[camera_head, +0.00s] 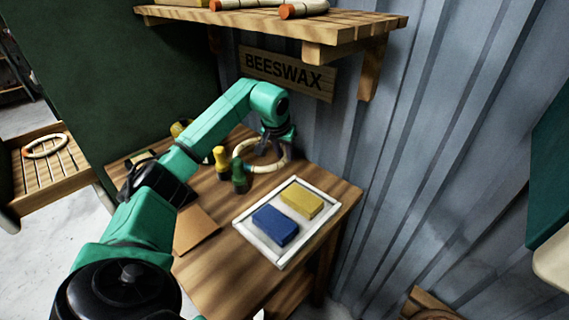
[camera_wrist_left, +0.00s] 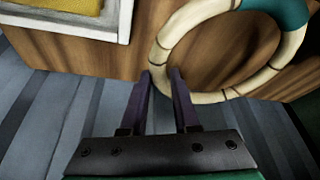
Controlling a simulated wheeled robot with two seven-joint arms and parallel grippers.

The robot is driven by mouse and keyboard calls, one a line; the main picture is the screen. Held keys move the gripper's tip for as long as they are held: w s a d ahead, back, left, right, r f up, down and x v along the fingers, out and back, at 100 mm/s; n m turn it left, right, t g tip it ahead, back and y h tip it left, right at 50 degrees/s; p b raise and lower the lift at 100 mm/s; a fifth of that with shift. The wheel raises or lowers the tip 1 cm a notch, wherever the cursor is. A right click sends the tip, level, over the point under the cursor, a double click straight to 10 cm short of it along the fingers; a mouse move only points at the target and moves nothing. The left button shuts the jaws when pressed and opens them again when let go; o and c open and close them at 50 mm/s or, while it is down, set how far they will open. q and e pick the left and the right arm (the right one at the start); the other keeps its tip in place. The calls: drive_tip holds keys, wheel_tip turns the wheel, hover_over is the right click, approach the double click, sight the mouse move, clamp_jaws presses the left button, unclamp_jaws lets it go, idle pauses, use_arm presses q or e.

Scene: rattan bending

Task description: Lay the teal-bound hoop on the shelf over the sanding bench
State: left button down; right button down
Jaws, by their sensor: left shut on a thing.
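The cream rattan hoop (camera_head: 270,168) is just above or on the wooden bench (camera_head: 225,275), beside the bottles; I cannot tell if it touches. Its teal binding shows in the left wrist view, where the hoop (camera_wrist_left: 232,92) fills the upper right. My left gripper (camera_head: 266,150) is shut on the hoop's near rim, with the fingertips (camera_wrist_left: 161,74) on either side of it. A slatted wooden shelf (camera_head: 345,27) is on the wall above the bench, with rings with orange-red bindings (camera_head: 303,9) on it. My right gripper is out of view.
A white-rimmed tray (camera_head: 262,253) holds a blue block (camera_head: 275,226) and a yellow block (camera_head: 302,201). A yellow-topped bottle (camera_head: 220,160) and a green one (camera_head: 239,175) stand near my arm. A BEESWAX sign (camera_head: 288,74) hangs under the shelf. Another hoop (camera_head: 45,146) lies on a slatted rack at left.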

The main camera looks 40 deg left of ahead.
use_arm(q)
wheel_tip(320, 180, down, 4)
drive_tip(key=shift+f, duration=0.15)
drive_tip(key=c, duration=0.7)
unclamp_jaws()
drive_tip(key=shift+o, duration=0.2)
